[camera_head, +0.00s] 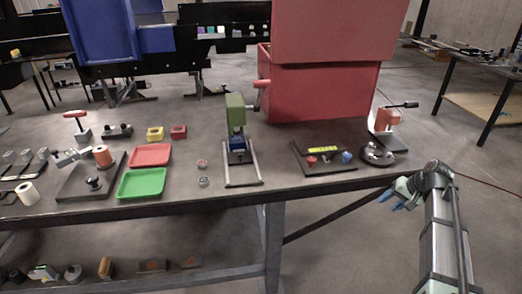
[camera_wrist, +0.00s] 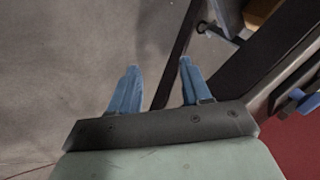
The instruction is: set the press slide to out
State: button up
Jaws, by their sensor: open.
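The press (camera_head: 236,112) stands near the middle of the table, with a green upper body over a blue part (camera_head: 237,143). Two pale slide rails (camera_head: 257,172) run from its base toward the table's front edge. The blue part sits at the rear of the rails, under the green body; the front of the rails looks bare. I cannot tell exactly where the slide sits. My gripper (camera_head: 392,203) is off the table's right front corner, far from the press. In the wrist view my gripper (camera_wrist: 158,65) has its blue fingers apart, with nothing between them.
A large red box (camera_head: 325,90) stands behind and right of the press. A dark panel (camera_head: 325,166) with coloured knobs and a round metal fixture (camera_head: 376,154) lie between press and gripper. Two small round pieces (camera_head: 203,182) and the red and green trays (camera_head: 142,184) are left of the press.

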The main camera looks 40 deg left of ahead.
jog(key=w+a+r+n, duration=0.1)
jog(key=a+r, duration=0.2)
jog(key=r, duration=0.2)
jog(key=w+a+r, duration=0.1)
jog(key=a+r, duration=0.2)
jog(key=r, duration=0.3)
notch_tip(320, 180, up, 14)
jog(key=n+h, duration=0.1)
jog(key=n, duration=0.9)
send_over(240, 153)
jog(key=s+d, duration=0.3)
jog(key=d, duration=0.2)
jog(key=shift+t, duration=0.4)
jog(key=x, duration=1.3)
jog(key=shift+w+d+f, duration=0.1)
jog(key=shift+w+f, duration=0.25)
grip_shut()
